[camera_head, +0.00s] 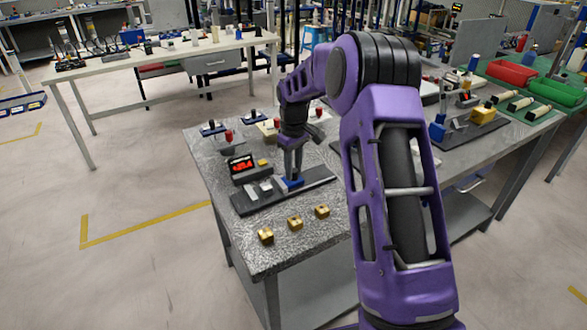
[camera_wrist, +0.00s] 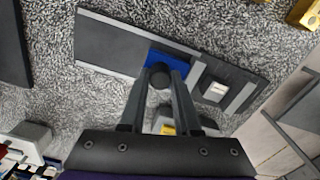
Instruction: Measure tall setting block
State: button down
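A dark flat gauge board (camera_head: 318,176) lies on the speckled table, with a blue sliding block (camera_head: 291,183) on it. My gripper (camera_head: 293,170) points down at the blue block. In the wrist view its fingers (camera_wrist: 161,78) flank a dark round knob (camera_wrist: 160,77) on the blue block (camera_wrist: 176,61), and appear closed on it. A pale square piece (camera_wrist: 215,91) lies on the board beside a grey bar. Three brass-coloured setting blocks, (camera_head: 265,235), (camera_head: 295,222) and (camera_head: 322,211), stand near the front edge; which is tallest is unclear. A display box (camera_head: 241,166) shows unreadable red digits.
Small stands with dark knobs (camera_head: 212,129) are at the table's back left. A second workbench (camera_head: 470,140) with more items adjoins at the right, partly behind my arm. Bare tabletop (camera_head: 290,250) lies around the brass blocks.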

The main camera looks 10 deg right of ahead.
aim_at(280, 181)
jog(key=shift+s+a, duration=0.2)
jog(key=shift+a, duration=0.45)
jog(key=shift+s+a, duration=0.2)
jog(key=shift+a, duration=0.5)
jog(key=shift+s+a, duration=0.2)
jog(key=shift+a, duration=0.45)
jog(key=c, duration=0.9)
grip_release()
notch_tip(280, 181, up, 18)
jog(key=p, duration=0.1)
jog(key=shift+f+p, duration=0.25)
jog(key=shift+p, duration=0.1)
